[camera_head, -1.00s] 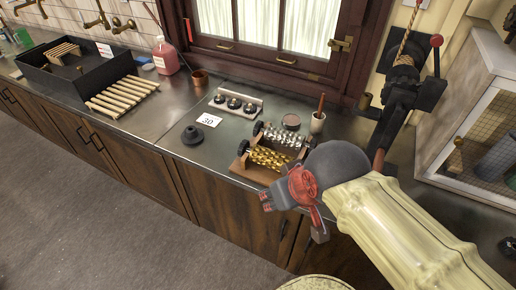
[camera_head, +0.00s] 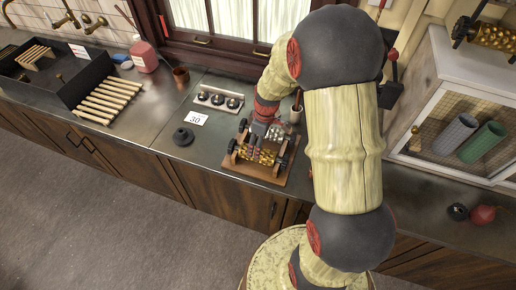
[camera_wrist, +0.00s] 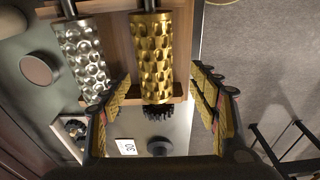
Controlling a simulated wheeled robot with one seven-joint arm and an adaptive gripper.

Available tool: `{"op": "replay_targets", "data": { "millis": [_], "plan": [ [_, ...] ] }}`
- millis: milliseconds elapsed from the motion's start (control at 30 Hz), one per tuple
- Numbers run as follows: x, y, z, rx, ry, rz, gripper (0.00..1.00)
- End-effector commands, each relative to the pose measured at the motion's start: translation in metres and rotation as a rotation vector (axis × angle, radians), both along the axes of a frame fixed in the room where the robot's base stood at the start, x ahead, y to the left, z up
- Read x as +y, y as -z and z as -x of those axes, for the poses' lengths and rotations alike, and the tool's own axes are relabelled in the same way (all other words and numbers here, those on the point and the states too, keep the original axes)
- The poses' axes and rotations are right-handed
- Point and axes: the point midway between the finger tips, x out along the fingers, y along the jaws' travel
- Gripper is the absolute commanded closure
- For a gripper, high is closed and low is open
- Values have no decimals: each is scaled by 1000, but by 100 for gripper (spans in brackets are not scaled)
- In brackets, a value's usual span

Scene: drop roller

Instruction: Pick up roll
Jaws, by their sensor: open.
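A gold embossed roll (camera_wrist: 152,58) lies in a wooden stand (camera_head: 272,177) on the metal counter, beside a silver embossed roll (camera_wrist: 82,60). My gripper (camera_wrist: 162,92) is open and empty, with one finger on each side of the gold roll in the wrist view; I cannot tell whether the fingers touch it. In the head view my gripper (camera_head: 258,143) is over the stand and hides part of both rolls. The gold roll (camera_head: 244,155) shows partly below it. Another gold roll (camera_head: 492,37) sits on a cabinet at the far right.
A white card marked 30 (camera_head: 194,119), a dark round funnel-like piece (camera_head: 183,137) and a plate with black knobs (camera_head: 217,100) lie left of the stand. Wooden sticks (camera_head: 103,102) and a pink bottle (camera_head: 144,55) are farther left. A glass-fronted cabinet (camera_head: 440,85) stands right.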

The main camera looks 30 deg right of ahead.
Motion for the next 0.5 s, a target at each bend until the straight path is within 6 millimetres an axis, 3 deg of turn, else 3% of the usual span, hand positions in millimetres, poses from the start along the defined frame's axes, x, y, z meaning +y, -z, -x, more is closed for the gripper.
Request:
{"op": "replay_targets", "data": {
  "millis": [500],
  "plan": [
    [-4, 47, -4, 8, -14, -3, 39]
  ]
}}
